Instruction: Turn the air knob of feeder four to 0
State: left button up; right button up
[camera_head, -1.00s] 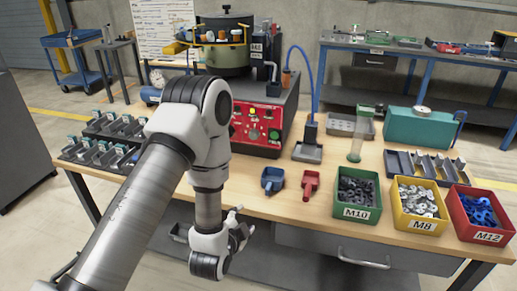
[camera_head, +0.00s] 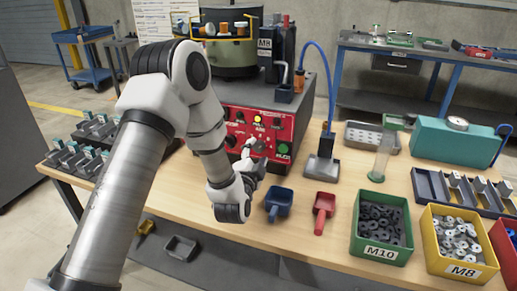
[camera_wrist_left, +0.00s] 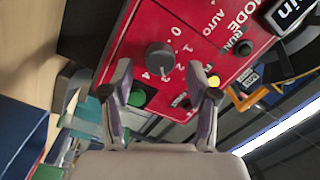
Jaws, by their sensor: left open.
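The feeder's red control panel (camera_head: 232,116) is on the front of a dark box on the bench. In the left wrist view, a round grey knob (camera_wrist_left: 159,57) sits on the red panel (camera_wrist_left: 128,38), with 0, 1, 2 and 4 printed around it. Its pointer seems to face the side near 2, away from 0; the exact mark is unclear. My left gripper (camera_head: 252,154) is close in front of the panel. In the wrist view this gripper (camera_wrist_left: 162,84) is open and empty, its fingertips just short of the knob, on either side. My right gripper is out of view.
A green button (camera_wrist_left: 137,95) and a lit yellow lamp (camera_wrist_left: 213,80) are near the fingers. A blue scoop (camera_head: 278,203) and a red scoop (camera_head: 323,208) lie on the bench. A green bin (camera_head: 381,232) and a yellow bin (camera_head: 458,247) stand to the right.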

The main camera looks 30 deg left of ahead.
pick_arm(q)
jog(key=shift+x, duration=1)
jog(key=shift+s, duration=0.1)
grip_shut()
